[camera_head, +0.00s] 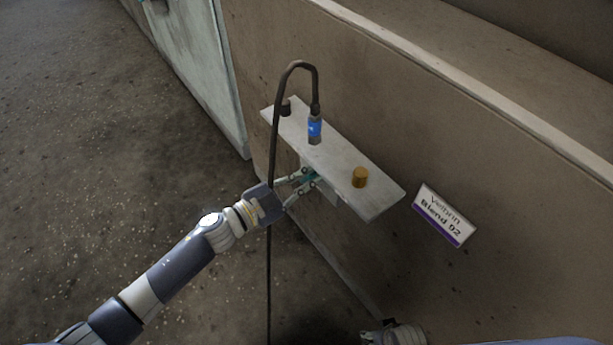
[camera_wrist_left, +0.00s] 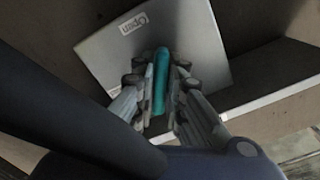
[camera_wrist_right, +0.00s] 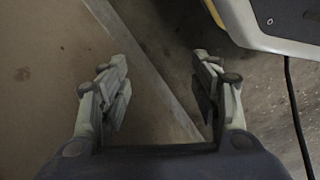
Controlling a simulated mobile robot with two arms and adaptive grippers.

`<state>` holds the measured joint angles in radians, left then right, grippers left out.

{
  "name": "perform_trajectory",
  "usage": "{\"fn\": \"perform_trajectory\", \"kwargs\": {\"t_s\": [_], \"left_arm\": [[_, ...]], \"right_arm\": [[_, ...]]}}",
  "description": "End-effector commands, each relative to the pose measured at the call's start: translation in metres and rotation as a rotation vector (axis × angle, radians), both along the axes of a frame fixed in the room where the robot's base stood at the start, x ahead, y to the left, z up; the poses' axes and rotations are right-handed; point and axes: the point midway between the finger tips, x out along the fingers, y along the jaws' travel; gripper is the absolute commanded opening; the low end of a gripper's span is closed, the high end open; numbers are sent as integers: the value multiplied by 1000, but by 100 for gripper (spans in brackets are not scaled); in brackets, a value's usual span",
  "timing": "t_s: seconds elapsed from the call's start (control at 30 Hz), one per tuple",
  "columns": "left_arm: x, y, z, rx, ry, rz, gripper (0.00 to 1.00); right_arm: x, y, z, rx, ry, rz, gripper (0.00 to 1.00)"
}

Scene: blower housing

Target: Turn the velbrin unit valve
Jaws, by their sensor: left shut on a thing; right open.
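The valve handle is a teal bar (camera_wrist_left: 160,78), seen in the left wrist view in front of a grey plate (camera_wrist_left: 115,50) marked "Open". My left gripper (camera_head: 308,177) is shut on this handle, one finger on each side of it. In the head view the handle is mostly hidden under the shelf and between the fingers. A sign (camera_head: 443,214) reading "Velbrin Blend 92" is on the wall to the right of the shelf. My right gripper (camera_wrist_right: 160,95) is open and empty, above the floor near the wall.
A light shelf (camera_head: 385,200) juts from the brown wall. On it are a brass-coloured cap (camera_head: 360,177) and a blue-banded fitting (camera_head: 314,129) joined to a dark bent hose (camera_head: 297,65). The hose hangs down beside my left gripper. The floor (camera_head: 90,140) at left is clear.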

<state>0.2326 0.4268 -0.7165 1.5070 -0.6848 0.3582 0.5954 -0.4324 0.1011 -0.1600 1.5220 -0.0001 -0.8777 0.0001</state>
Motion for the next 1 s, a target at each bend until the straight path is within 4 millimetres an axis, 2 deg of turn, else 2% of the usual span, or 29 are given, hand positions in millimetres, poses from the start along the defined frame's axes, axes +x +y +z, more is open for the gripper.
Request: {"fn": "perform_trajectory", "kwargs": {"t_s": [0.43, 1.0], "left_arm": [[0, -1, 0, 249, -347, -3, 0], [-1, -1, -1, 527, -727, -2, 0]], "right_arm": [[-2, 0, -3, -1, 9, 1, 58], [14, 4, 32, 6, -13, -4, 58]]}}
